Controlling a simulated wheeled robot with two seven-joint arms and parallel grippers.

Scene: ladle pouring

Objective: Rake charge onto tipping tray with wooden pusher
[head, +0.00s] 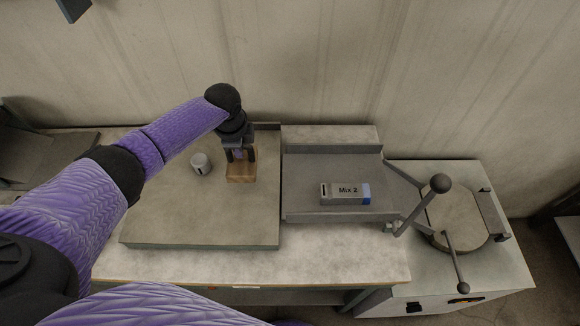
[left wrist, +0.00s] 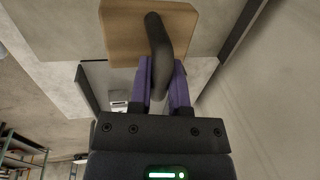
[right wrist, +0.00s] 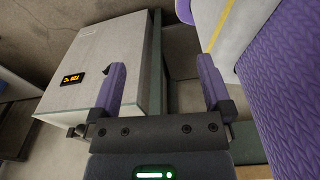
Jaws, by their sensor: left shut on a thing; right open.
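My left gripper (head: 239,155) is shut on the dark handle of the wooden pusher (head: 241,179), whose brown block is low over or on the grey board (head: 190,220); contact cannot be told. The left wrist view also shows the pusher (left wrist: 120,35) and my left gripper (left wrist: 160,75). A small grey cylinder (head: 201,161) with a dark mark stands on the board, left of the pusher and apart from it. The grey tipping tray (head: 300,175) is right of the board and bears a grey and blue block (head: 347,191) labelled "Mix 2". My right gripper (right wrist: 163,80) is open and empty.
Right of the tray is a pale cabinet (head: 490,275) with a round lid (head: 455,215) and levers with ball knobs (head: 441,183). The right wrist view shows a pale box with a lit orange display (right wrist: 71,79). The board's front is clear. A wall stands behind.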

